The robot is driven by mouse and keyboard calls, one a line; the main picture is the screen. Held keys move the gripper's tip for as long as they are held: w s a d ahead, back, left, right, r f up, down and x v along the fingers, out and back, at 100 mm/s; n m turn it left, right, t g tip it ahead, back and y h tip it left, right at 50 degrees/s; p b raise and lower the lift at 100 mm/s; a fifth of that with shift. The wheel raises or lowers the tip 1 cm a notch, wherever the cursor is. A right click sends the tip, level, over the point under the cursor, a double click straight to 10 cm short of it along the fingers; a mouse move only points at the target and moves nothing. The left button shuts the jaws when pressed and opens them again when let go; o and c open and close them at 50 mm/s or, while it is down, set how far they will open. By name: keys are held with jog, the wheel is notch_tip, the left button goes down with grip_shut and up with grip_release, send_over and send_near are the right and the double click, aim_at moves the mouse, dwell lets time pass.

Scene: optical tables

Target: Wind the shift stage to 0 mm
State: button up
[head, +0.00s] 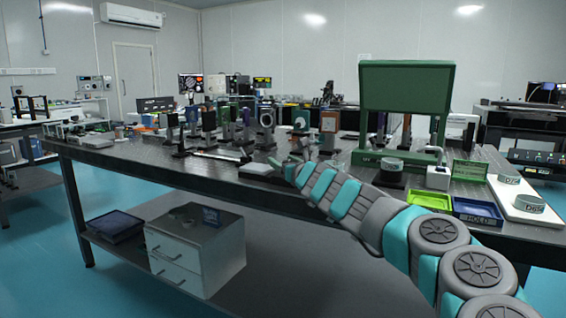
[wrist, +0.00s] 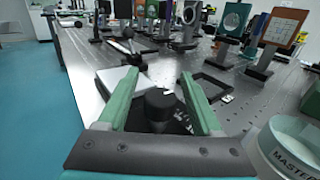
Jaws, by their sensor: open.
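My gripper (wrist: 159,76) is open in the wrist view, its two green fingers apart and pointing away over the table. A round black knob (wrist: 160,101) shows between the fingers, nearer their base than their tips; I cannot tell whether either finger touches it. A flat pale plate (wrist: 117,80) lies beyond and left of the knob, partly behind the left finger. It may belong to the shift stage; no scale reading is legible. In the head view my gripper (head: 296,160) is over the table's front edge, just right of a low pale block (head: 257,169).
A lever with a black ball (wrist: 128,32) stands beyond the plate. A dark square frame (wrist: 208,86) lies right of my gripper. A ring marked MASTER (wrist: 291,146) is close at right. Upright optics crowd the back. A green press frame (head: 405,88) stands to the right.

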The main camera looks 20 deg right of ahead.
jog(key=shift+s+b, duration=1)
jog(key=shift+s, duration=2.95)
